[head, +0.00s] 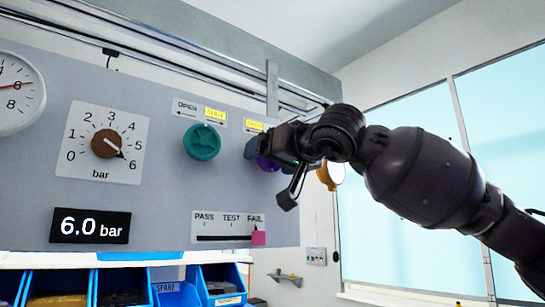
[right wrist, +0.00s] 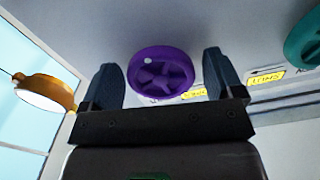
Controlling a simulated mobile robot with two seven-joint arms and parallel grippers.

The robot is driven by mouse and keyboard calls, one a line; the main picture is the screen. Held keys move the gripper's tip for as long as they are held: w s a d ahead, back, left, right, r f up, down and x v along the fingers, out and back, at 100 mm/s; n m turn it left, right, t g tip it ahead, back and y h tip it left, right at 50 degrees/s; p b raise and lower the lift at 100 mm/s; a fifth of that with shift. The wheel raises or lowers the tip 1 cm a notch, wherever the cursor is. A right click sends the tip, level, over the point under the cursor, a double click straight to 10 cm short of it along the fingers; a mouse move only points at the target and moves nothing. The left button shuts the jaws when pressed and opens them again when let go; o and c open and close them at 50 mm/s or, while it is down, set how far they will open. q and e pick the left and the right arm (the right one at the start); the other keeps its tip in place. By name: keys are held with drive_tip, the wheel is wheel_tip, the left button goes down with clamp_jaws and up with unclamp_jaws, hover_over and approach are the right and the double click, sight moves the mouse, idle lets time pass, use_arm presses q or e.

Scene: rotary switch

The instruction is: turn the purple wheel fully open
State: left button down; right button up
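The purple wheel (right wrist: 163,78) is a round spoked handwheel with a pale dot near its upper left rim in the right wrist view. In the head view a small part of the purple wheel (head: 266,165) shows on the grey panel (head: 60,180), the rest hidden behind my right gripper (head: 264,150). In the right wrist view my right gripper (right wrist: 163,66) is open, with one finger on each side of the wheel. A narrow gap shows on both sides; how deep the fingers reach is unclear. My left gripper is not in view.
A teal knob (head: 202,142) with an OPEN label sits left of the wheel. A brown dial (head: 107,144), a 6.0 bar display (head: 90,226) and a PASS/TEST/FAIL slider (head: 258,238) share the panel. An orange lamp (right wrist: 46,91) is beside it. Blue bins (head: 122,281) stand below.

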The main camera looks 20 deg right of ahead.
drive_tip(key=shift+s+r, duration=0.1)
use_arm(q)
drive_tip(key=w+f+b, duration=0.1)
drive_tip(key=b, duration=0.2)
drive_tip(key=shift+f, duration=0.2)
use_arm(e)
drive_tip(key=v, duration=1)
drive_tip(key=shift+s+d, duration=0.2)
drive_tip(key=shift+s, duration=0.1)
